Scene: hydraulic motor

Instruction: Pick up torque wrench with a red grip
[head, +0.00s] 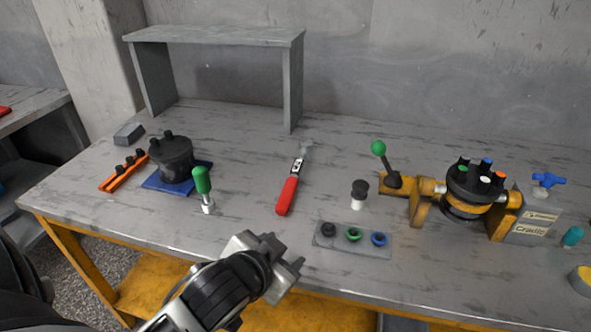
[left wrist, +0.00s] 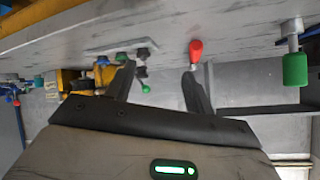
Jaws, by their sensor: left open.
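The torque wrench (head: 287,192) lies on the grey workbench, its red grip toward the front edge and its metal head toward the back. The end of its red grip (left wrist: 196,48) also shows in the left wrist view, close to the tip of one finger in the picture. My left gripper (head: 286,256) is open and empty at the bench's front edge, in front of the wrench and apart from it. Both fingers of the left gripper (left wrist: 157,72) show in the left wrist view with nothing between them. My right gripper is not in view.
A green-handled tool (head: 203,188) stands left of the wrench. A grey block with rings (head: 322,240) and a black-and-white piece (head: 359,196) are to its right. A shelf (head: 216,36) stands behind. The motor in its cradle (head: 468,192) is farther right. The bench around the wrench is clear.

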